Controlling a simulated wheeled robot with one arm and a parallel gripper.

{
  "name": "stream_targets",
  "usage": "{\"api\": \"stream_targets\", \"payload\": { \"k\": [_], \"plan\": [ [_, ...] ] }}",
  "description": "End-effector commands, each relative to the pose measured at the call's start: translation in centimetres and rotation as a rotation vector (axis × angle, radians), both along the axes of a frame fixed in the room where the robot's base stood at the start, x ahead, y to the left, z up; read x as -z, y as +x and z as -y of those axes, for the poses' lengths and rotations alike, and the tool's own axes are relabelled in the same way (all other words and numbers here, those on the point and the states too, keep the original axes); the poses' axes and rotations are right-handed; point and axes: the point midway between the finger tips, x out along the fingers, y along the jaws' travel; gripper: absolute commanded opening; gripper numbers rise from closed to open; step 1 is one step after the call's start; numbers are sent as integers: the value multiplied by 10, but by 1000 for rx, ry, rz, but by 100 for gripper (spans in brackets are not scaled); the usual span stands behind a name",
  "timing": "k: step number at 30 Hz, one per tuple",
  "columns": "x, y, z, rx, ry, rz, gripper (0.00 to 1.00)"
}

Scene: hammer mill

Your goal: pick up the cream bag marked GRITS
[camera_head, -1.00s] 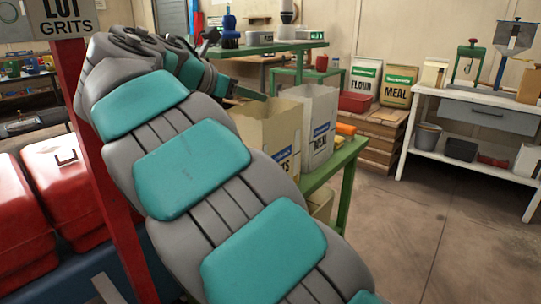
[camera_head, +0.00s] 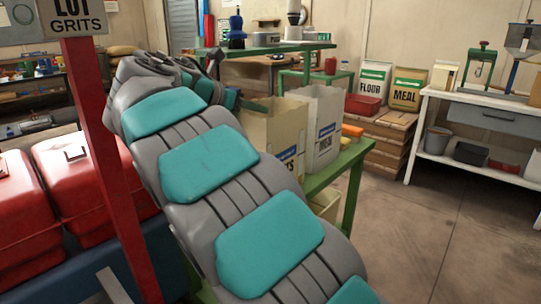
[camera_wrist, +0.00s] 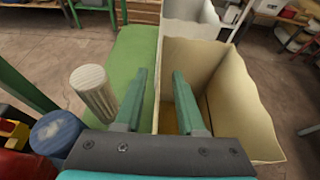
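The cream bag (camera_head: 274,132) stands open-topped on a green bench, with a blue label and the letters "TS" showing in the head view. In the wrist view, its open mouth and cream walls (camera_wrist: 243,108) are on the right. My gripper (camera_wrist: 160,73) is open at the bag's rim. Its left finger is outside the left wall and its right finger is over the opening, with the wall edge between them. I cannot tell whether either finger touches the paper. In the head view, my arm hides much of the gripper and the bag's left side.
A ribbed pale cylinder (camera_wrist: 94,92) and a blue-topped container (camera_wrist: 57,133) are left of the gripper.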

Motion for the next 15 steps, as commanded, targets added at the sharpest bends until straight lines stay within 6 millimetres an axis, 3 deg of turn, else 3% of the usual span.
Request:
{"api": "stream_targets", "payload": {
  "k": [7, 15],
  "plan": [
    [0, 2, 1, -2, 0, 1, 38],
    [0, 2, 1, -2, 0, 1, 7]
  ]
}}
